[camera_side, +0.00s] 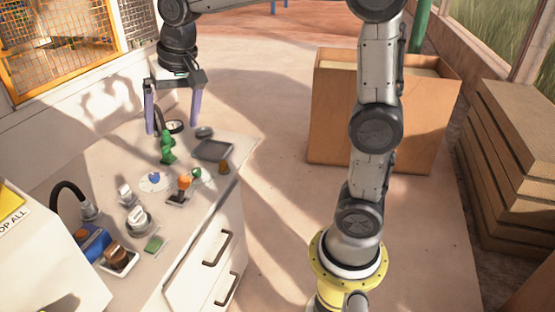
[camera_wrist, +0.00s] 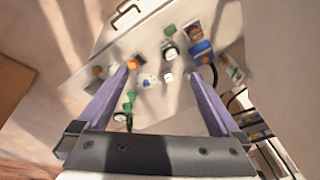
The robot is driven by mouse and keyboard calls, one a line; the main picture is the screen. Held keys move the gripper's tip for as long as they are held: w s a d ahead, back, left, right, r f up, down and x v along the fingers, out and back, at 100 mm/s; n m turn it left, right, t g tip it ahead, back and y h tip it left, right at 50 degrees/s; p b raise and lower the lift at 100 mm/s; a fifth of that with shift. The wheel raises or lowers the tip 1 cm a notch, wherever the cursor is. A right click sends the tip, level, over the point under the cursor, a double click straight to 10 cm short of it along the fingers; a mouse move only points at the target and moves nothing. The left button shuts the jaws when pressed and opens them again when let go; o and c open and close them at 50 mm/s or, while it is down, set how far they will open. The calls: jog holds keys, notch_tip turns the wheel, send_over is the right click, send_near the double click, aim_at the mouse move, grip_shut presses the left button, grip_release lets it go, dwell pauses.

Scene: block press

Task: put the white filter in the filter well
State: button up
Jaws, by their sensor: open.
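My gripper (camera_side: 172,128) is open and empty, its purple fingers pointing down above the far end of the counter. In the wrist view the open fingers (camera_wrist: 167,70) frame the counter items from above. Two small white pieces stand on the counter. One white piece (camera_side: 125,191) stands alone and also shows in the wrist view (camera_wrist: 168,77). The other white piece (camera_side: 137,214) sits on a round dark-rimmed base, also in the wrist view (camera_wrist: 170,53). I cannot tell which is the white filter, nor make out the filter well for certain.
A green figure (camera_side: 167,147), an orange-topped lever (camera_side: 184,182), a white disc (camera_side: 146,186) with a blue piece, and a grey tray (camera_side: 213,149) share the counter. A blue item (camera_side: 93,240) and a hose (camera_side: 66,188) are at the near left.

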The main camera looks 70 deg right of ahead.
jog(key=s+f+n+t, duration=0.1)
jog(key=s+f+n, duration=0.1)
jog(key=s, duration=0.9)
jog(key=s+f+n+t, duration=0.1)
jog(key=s+f+n, duration=0.2)
jog(key=s, duration=0.8)
jog(key=shift+s+a+n, duration=0.15)
jog(key=shift+a+n, duration=0.1)
jog(key=shift+n, duration=0.95)
